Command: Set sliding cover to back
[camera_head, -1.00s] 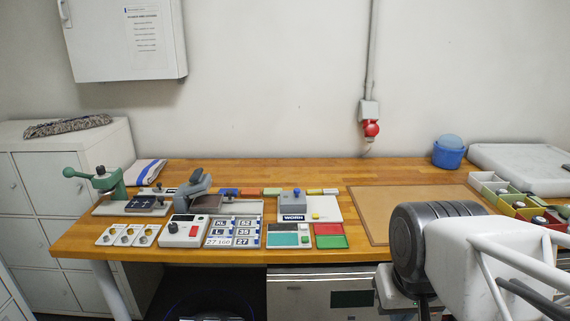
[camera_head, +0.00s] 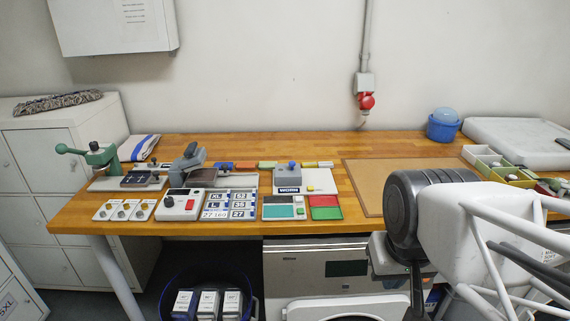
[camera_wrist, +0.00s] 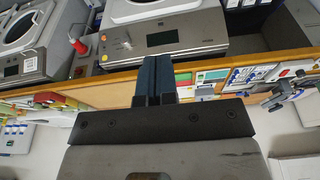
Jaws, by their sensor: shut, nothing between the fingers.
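My gripper's dark fingers (camera_wrist: 155,68) are shut and empty in the wrist view, well apart from the block. In the head view my arm is at the right, in front of the bench, and the fingertips are not clearly made out. I cannot make out the block in the wrist view.
A teal-and-white panel (camera_head: 283,207) and a red-and-green panel (camera_head: 325,206) lie in front of the plate. A grey press (camera_head: 187,165) stands to the left. A brown mat (camera_head: 378,178) lies to the right.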

